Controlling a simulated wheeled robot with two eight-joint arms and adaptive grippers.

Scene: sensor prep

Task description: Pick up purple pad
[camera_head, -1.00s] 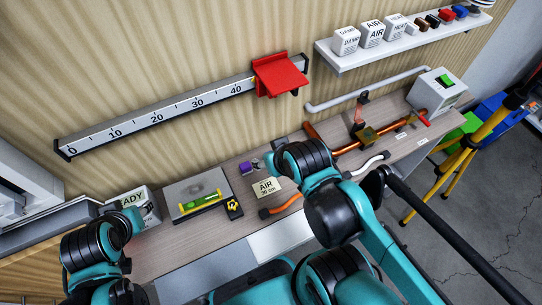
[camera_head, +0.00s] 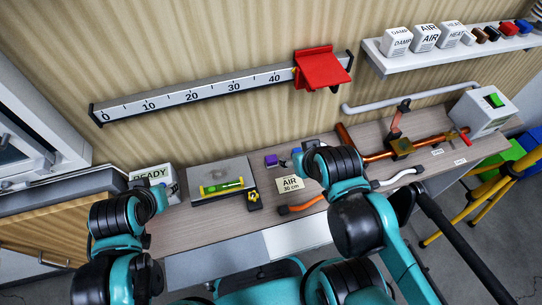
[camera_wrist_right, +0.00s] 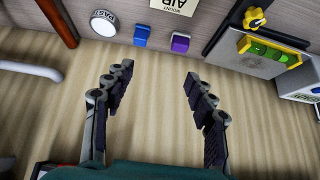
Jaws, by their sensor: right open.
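In the head view my right arm's dark joints hide most of that gripper, close to the right of the pad. My left arm shows at lower left, but its gripper is not visible.
Orange and copper pipes (camera_head: 380,156) run to the right. A ruler rail (camera_head: 190,94) with a red slider (camera_head: 321,68) is on the wall.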

